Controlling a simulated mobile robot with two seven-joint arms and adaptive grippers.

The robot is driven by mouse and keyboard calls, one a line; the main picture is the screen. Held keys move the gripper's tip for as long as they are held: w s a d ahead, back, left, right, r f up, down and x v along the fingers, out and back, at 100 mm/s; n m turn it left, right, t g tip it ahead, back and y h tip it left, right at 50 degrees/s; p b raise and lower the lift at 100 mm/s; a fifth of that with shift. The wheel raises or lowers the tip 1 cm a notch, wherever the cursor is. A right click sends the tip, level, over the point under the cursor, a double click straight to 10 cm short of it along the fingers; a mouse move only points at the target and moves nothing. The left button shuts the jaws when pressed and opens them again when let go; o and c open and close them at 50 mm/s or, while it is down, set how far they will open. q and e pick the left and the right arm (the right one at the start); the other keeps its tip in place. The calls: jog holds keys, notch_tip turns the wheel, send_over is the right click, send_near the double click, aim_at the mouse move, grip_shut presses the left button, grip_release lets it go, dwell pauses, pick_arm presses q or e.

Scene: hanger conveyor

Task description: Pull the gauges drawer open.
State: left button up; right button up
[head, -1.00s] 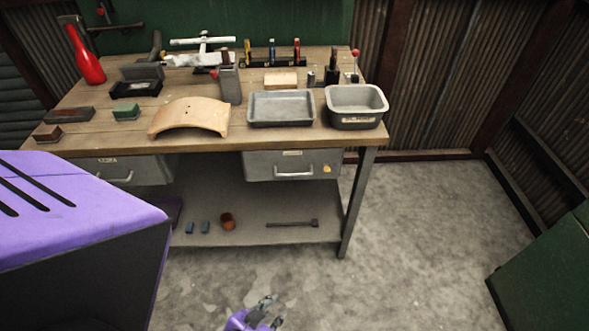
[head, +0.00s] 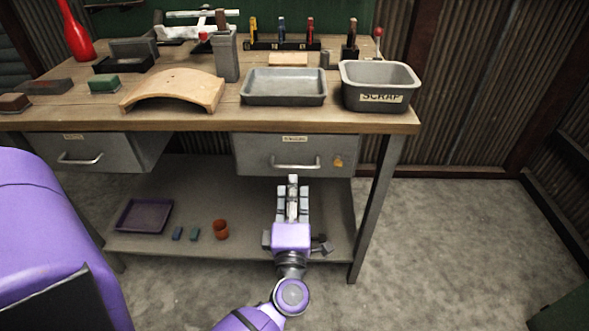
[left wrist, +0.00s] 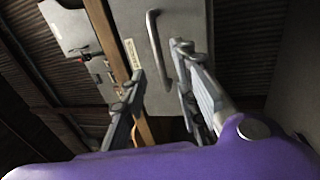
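Two grey drawers hang under the workbench, both shut. The right drawer (head: 258,158) has a bar handle (head: 297,167), a small label (head: 294,139) too blurred to read, and a yellow tag at its right. The left drawer (head: 108,148) has its own handle and label, also unreadable, so I cannot tell by label which is the gauges drawer. My left gripper (head: 293,182) is just below and in front of the right drawer's handle. In the left wrist view the gripper (left wrist: 159,60) is open, with the handle (left wrist: 160,48) between its fingertips, not visibly gripped. My right gripper is out of view.
The workbench top (head: 200,120) carries a grey tray (head: 284,101), a scrap bin (head: 380,95) and a curved wooden piece (head: 172,91). The lower shelf (head: 240,190) holds a purple tray (head: 144,216) and an orange cup (head: 221,229). A bench leg (head: 376,210) stands right of my gripper.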

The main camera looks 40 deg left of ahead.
aim_at(294, 166)
pick_arm(q)
jog(key=x, duration=0.7)
jog(key=shift+w, duration=0.1)
jog(key=shift+c, duration=0.5)
grip_shut()
